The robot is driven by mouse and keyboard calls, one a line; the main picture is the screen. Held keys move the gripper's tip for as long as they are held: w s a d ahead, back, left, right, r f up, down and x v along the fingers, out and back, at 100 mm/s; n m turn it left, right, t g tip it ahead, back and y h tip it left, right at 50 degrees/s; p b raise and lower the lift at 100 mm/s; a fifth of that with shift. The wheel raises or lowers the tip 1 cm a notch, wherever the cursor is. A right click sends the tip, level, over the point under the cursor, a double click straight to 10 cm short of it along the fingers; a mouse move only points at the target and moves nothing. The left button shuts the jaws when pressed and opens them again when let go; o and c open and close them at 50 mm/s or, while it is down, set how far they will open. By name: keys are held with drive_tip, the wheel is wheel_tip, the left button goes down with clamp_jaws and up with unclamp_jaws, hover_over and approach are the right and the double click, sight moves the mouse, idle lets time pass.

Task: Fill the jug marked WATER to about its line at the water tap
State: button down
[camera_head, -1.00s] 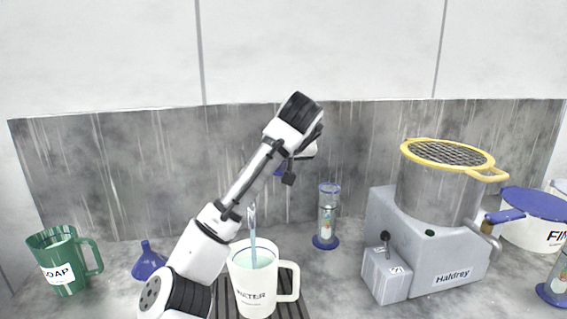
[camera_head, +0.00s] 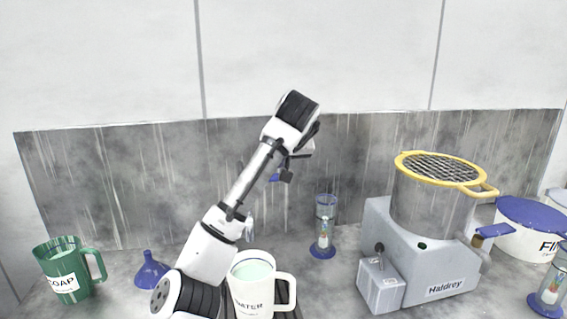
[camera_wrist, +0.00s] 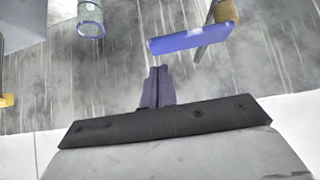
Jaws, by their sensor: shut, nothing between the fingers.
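The white jug marked WATER (camera_head: 252,301) stands upright on a dark grating, partly behind my arm. Pale green-blue water (camera_head: 252,271) shows inside it, below the rim; the fill line cannot be made out. Above it a short pale streak of water (camera_head: 250,228) hangs beside my arm, with no stream reaching the jug. The tap's blue lever (camera_wrist: 190,38) and brass body (camera_wrist: 216,28) show in the wrist view; my arm mostly hides the tap in the head view. My gripper (camera_wrist: 157,82) is shut and empty, just below the lever in the wrist picture, apparently apart from it.
A green SOAP jug (camera_head: 64,272) and blue funnel (camera_head: 151,269) stand left. A sand timer (camera_head: 323,230) stands behind, right of the jug. The grey Haldrey machine (camera_head: 421,262) with a yellow-rimmed mesh top and a blue-lidded pot (camera_head: 528,238) fill the right.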

drive_tip(key=d+b+v, duration=0.1)
drive_tip(key=b+v, duration=0.2)
drive_tip(key=v, duration=0.7)
drive_tip(key=shift+r, duration=0.45)
drive_tip(key=shift+d, duration=0.1)
idle(0.6)
